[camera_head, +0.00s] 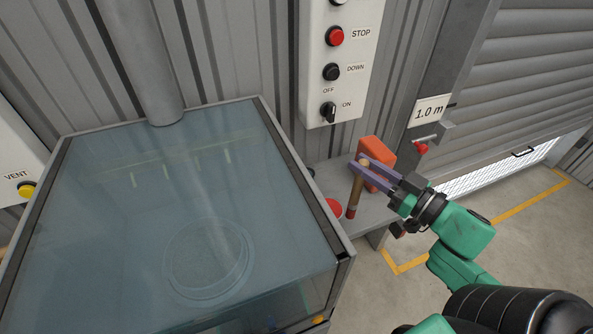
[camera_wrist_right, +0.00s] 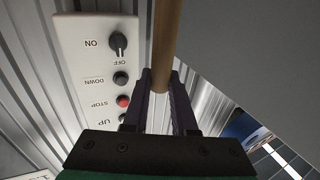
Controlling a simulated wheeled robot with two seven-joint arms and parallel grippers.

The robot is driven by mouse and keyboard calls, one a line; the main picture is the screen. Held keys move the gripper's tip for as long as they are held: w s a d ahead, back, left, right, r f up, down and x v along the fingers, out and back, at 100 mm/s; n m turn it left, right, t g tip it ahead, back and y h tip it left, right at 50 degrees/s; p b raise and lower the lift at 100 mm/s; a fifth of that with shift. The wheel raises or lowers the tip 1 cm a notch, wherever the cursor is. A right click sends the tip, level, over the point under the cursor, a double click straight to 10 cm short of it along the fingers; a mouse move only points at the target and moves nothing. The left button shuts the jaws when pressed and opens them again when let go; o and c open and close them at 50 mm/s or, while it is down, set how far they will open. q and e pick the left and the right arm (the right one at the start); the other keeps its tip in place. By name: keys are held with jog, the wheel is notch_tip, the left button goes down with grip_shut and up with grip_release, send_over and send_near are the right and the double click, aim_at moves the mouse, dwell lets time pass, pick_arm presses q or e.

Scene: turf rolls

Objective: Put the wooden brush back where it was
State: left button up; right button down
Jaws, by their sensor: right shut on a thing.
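The wooden brush shows as a brown wooden handle (camera_head: 355,190) with a dark red end, standing nearly upright and slightly tilted over the grey shelf. My right gripper (camera_head: 361,163) is shut on the handle near its upper end. In the right wrist view the same handle (camera_wrist_right: 167,45) runs down between the two dark fingers (camera_wrist_right: 160,92) of this gripper. I cannot tell whether the lower end touches the shelf. No bristles can be made out. My left gripper is not in view.
An orange block (camera_head: 378,151) stands on the grey shelf (camera_head: 326,176) just behind the gripper. A red round thing (camera_head: 333,208) lies left of the handle. A glass-topped cabinet (camera_head: 120,210) fills the left. A switch panel (camera_head: 337,95) hangs above.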

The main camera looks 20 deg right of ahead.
jog(key=d+x, duration=0.1)
jog(key=x, duration=1)
jog(key=w+d+p+x, duration=0.1)
jog(key=x, duration=0.5)
jog(key=shift+w+d+f, duration=0.1)
jog(key=shift+w+d, duration=0.15)
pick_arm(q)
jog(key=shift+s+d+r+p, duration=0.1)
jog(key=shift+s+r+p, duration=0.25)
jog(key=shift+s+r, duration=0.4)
pick_arm(e)
notch_tip(320, 180, down, 7)
jog(key=shift+w+f, duration=0.15)
jog(key=shift+w, duration=0.3)
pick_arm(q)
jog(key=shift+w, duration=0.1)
pick_arm(e)
jog(key=shift+a+f, duration=0.1)
jog(key=shift+f, duration=0.05)
jog(key=c, duration=0.7)
grip_release()
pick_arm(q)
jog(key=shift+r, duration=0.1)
